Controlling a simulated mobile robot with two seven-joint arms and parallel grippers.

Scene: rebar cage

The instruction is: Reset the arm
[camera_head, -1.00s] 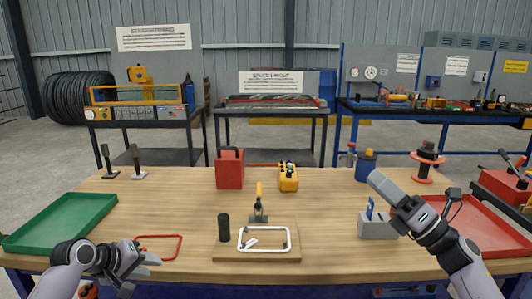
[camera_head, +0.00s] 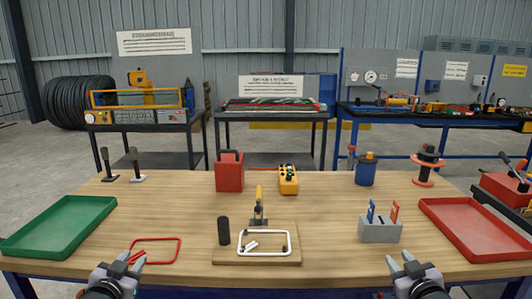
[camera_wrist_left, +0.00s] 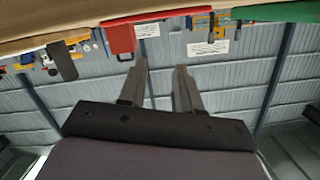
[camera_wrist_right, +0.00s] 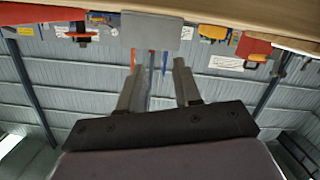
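My left gripper (camera_head: 128,262) is at the table's front edge, just below a red wire frame (camera_head: 157,250). Its two fingers stand apart with nothing between them in the left wrist view (camera_wrist_left: 160,80). My right gripper (camera_head: 401,264) is at the front edge on the right, in front of a grey holder block (camera_head: 380,231). Its fingers are also apart and empty in the right wrist view (camera_wrist_right: 160,75). The grey block carries a blue-handled tool (camera_head: 371,210) and an orange-handled tool (camera_head: 394,212), both upright.
A green tray (camera_head: 60,228) is at left and a red tray (camera_head: 475,228) at right. A wooden board (camera_head: 230,257) with a white frame (camera_head: 264,251) and a clamp lies at centre front. A red container (camera_head: 229,172) stands behind.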

